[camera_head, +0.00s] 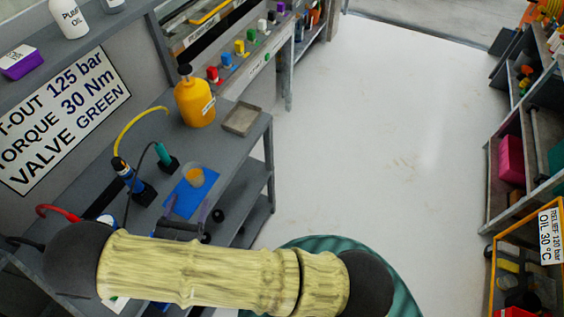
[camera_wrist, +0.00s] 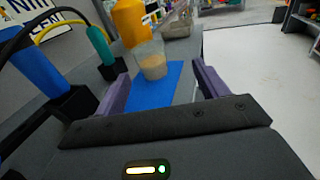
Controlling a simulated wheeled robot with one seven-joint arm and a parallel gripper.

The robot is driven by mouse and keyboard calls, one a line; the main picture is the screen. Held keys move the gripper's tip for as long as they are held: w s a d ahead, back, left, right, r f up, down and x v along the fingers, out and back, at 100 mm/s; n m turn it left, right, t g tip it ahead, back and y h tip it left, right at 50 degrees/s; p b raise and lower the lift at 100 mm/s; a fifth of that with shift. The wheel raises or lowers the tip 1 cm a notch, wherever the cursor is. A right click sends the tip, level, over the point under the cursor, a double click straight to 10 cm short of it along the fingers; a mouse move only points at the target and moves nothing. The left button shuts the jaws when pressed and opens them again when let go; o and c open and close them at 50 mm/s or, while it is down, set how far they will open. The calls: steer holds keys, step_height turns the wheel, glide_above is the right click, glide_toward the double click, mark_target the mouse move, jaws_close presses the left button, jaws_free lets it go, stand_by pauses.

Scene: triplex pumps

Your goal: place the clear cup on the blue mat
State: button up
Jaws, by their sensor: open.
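The clear cup (camera_wrist: 152,62), with tan contents, stands upright on the far part of the blue mat (camera_wrist: 160,86) in the wrist view. In the head view the cup (camera_head: 195,177) is also on the blue mat (camera_head: 184,201), on the grey bench. My gripper (camera_wrist: 158,80) is open, its two purple fingers apart. The cup is beyond the fingertips, in line with the gap between them and not held. In the head view my gripper (camera_head: 188,213) is at the near end of the mat, partly hidden by my arm.
A blue tool (camera_wrist: 35,75) and a teal-handled tool (camera_wrist: 101,45) stand in black holders left of the mat. A yellow bottle (camera_head: 194,101) and a grey tray (camera_head: 241,118) are farther back on the bench. Open floor lies to the right.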

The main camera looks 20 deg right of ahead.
steer(key=s+d+r+m+g+h, duration=0.1)
steer(key=d+r+m+g+h, duration=0.15)
steer(key=d+m+g, duration=0.6)
steer(key=d+r+m+g+h, duration=0.1)
steer(key=d+r+m+g, duration=0.35)
steer(key=d, duration=0.75)
steer(key=s+d+r+m+y, duration=0.3)
steer(key=d+r+m+y, duration=0.5)
steer(key=m, duration=1)
steer(key=shift+d+r+g+y, duration=0.25)
steer(key=shift+d+g+y, duration=0.2)
steer(key=shift+y, duration=0.6)
steer(key=p+v, duration=0.2)
steer(key=w+p+v, duration=0.1)
steer(key=p+v, duration=0.1)
steer(key=shift+s+r+p, duration=0.1)
steer(key=shift+r+p, duration=0.3)
steer(key=shift+r, duration=0.05)
